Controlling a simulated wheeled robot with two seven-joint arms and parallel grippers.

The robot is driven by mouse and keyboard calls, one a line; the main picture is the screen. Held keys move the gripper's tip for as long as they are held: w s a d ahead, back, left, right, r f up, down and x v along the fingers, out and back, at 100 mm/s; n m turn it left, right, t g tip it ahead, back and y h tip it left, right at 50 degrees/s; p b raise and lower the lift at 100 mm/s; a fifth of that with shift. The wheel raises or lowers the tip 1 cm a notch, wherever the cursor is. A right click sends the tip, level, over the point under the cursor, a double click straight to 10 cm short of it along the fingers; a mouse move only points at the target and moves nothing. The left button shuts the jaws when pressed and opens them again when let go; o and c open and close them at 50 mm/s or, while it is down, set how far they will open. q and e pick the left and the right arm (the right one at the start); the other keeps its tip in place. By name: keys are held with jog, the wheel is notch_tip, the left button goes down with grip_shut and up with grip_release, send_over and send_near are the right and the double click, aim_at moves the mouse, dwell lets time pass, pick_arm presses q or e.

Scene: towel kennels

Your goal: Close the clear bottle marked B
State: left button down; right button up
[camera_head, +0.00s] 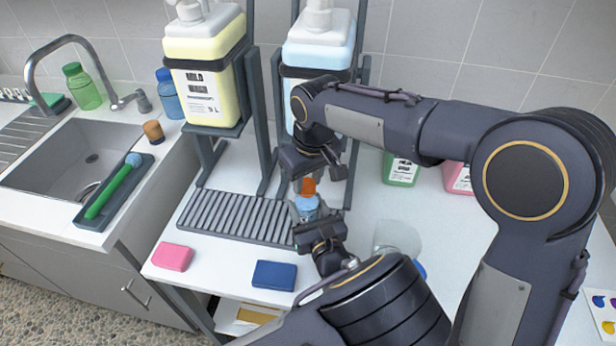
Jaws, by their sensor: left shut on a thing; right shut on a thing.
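A small clear bottle with light-blue contents (307,206) stands near the middle of the white counter, by the right end of the ribbed rack. An orange cap (308,186) is at its top; I cannot tell whether it is seated or just above the neck. My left gripper (306,222) comes from below and is shut on the bottle's body, hiding its lower part. My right gripper (311,175) reaches down from above and is shut on the orange cap. The letter B cannot be read.
Yellow (205,75) and light-blue (318,50) pump containers stand on dark stands behind. A pink sponge (172,257) and a blue sponge (274,275) lie in front. A clear vessel (398,238) is to the right. The sink (75,150) is at left.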

jog(key=m, duration=0.6)
jog(key=shift+a+h, duration=0.1)
jog(key=shift+h, duration=0.3)
jog(key=o, duration=0.9)
jog(key=shift+r, duration=2.25)
jog(key=shift+c, duration=0.2)
